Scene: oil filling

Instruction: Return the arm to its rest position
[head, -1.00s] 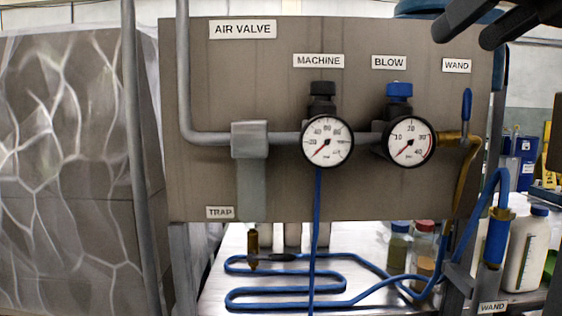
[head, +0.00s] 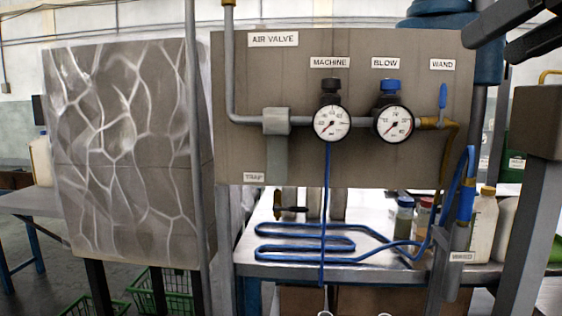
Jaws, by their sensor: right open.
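My right gripper (head: 488,49) comes in at the upper right corner of the head view. Its two dark fingers are apart, with nothing seen between them. It shows in front of the right edge of the brown air valve panel (head: 355,165), near the WAND label. The rest of my right arm is mostly out of the picture. My left gripper is not in view.
The panel carries two gauges (head: 332,123), (head: 394,124) and a blue-handled wand valve (head: 442,97). A blue hose (head: 300,226) lies on the metal bench (head: 300,271). Bottles (head: 483,222) stand at right. A veined board (head: 125,150) stands at left, with green crates (head: 175,288) below.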

